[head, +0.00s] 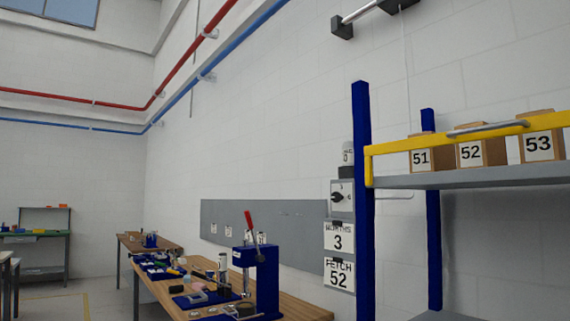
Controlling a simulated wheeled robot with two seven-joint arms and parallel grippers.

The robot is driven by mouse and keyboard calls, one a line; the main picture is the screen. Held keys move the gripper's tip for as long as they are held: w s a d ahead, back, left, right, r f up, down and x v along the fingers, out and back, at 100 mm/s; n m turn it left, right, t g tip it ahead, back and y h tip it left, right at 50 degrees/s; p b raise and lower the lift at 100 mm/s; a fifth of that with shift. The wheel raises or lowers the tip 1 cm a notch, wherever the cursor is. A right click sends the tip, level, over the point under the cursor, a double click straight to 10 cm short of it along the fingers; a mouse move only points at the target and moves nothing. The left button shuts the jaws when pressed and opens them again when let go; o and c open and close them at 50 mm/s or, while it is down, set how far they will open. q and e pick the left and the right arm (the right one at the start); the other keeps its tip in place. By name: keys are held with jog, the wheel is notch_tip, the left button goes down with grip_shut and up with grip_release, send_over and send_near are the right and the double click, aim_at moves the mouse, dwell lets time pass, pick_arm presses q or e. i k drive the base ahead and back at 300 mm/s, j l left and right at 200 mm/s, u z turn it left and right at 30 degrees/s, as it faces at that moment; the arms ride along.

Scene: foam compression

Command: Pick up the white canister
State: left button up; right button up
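A pale upright cylinder (223,263) stands on the wooden workbench (290,304), just left of a blue press (264,275) with a raised red lever. It may be the white canister, but it is too small to be sure. Another small white shape with dark marking (348,154) sits above a dark block on the wall, and I cannot tell what it is. Neither of my grippers shows in the head view.
A rack with blue posts (362,200) and a yellow rail (455,137) stands at the right, holding boxes marked 51, 52 and 53 (541,146). Wall signs (339,275) read 3 and "FETCH 52". Blue trays and small parts clutter the bench. Floor shows at lower left.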

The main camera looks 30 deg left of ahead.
aim_at(348, 156)
jog(key=u, duration=0.55)
jog(key=i+j+z, duration=0.15)
jog(key=i+j, duration=0.2)
jog(key=i+j+z, duration=0.15)
jog(key=i+j, duration=0.3)
jog(key=i+j+z, duration=0.15)
jog(key=i+j, duration=0.25)
jog(key=i+j+z, duration=0.15)
jog(key=i+j, duration=0.2)
jog(key=j, duration=0.2)
jog(key=i+j+z, duration=0.2)
jog(key=j, duration=0.3)
jog(key=i, duration=0.1)
